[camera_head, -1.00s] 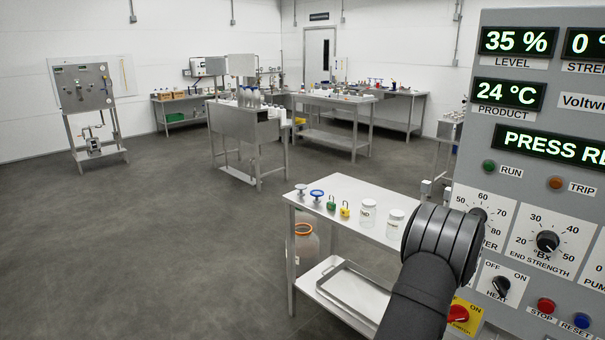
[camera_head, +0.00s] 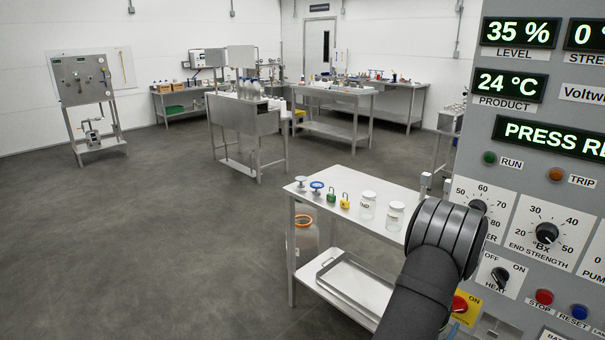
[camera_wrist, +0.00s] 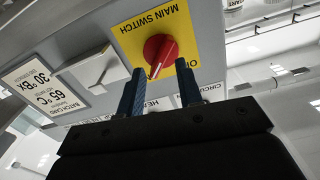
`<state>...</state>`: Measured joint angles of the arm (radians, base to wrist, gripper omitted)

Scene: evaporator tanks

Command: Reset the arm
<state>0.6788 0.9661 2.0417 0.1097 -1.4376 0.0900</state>
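My gripper (camera_wrist: 160,67) shows in the wrist view with its two dark blue fingers apart and nothing held between them. The red main switch knob (camera_wrist: 160,50) on its yellow plate (camera_wrist: 128,38) lies just beyond the fingertips, between them in the picture. I cannot tell whether the fingers touch it. In the head view my dark arm stands in front of the grey control panel (camera_head: 497,175), and the red knob (camera_head: 460,304) shows partly beside it. The gripper is mostly hidden there. The panel display (camera_head: 556,137) reads "PRESS RE", cut off by the frame edge.
A steel table (camera_head: 335,222) left of the panel holds jars (camera_head: 367,206), padlocks (camera_head: 345,201) and valve handwheels (camera_head: 317,187). A tray (camera_head: 350,285) lies on its lower shelf. Blue reset button (camera_head: 580,312) and red stop button (camera_head: 544,297) sit low on the panel. The floor at left is clear.

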